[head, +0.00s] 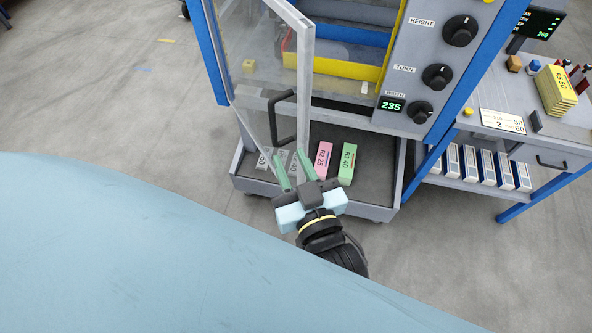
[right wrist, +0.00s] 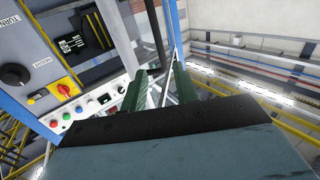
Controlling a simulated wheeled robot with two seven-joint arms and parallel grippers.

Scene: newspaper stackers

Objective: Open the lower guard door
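The guard door is a clear panel with a pale frame (head: 306,80) at the front left of the blue-framed machine. It appears to stand out at an angle from the machine; how far it is swung is hard to tell. Its black bar handle (head: 283,118) is on the panel. My right gripper (head: 288,160) has its green fingers apart, with the tips just below the handle in the head view. In the right wrist view the fingers (right wrist: 159,85) are apart, and a dark bar, likely the handle (right wrist: 156,30), shows beyond them. No contact can be made out. My left gripper is not in view.
A grey low tray (head: 380,185) holds pink, green and grey blocks below the door. A control panel (head: 410,75) with knobs stands right of it. A side table (head: 495,85) is further right. Open floor (head: 110,100) lies to the left.

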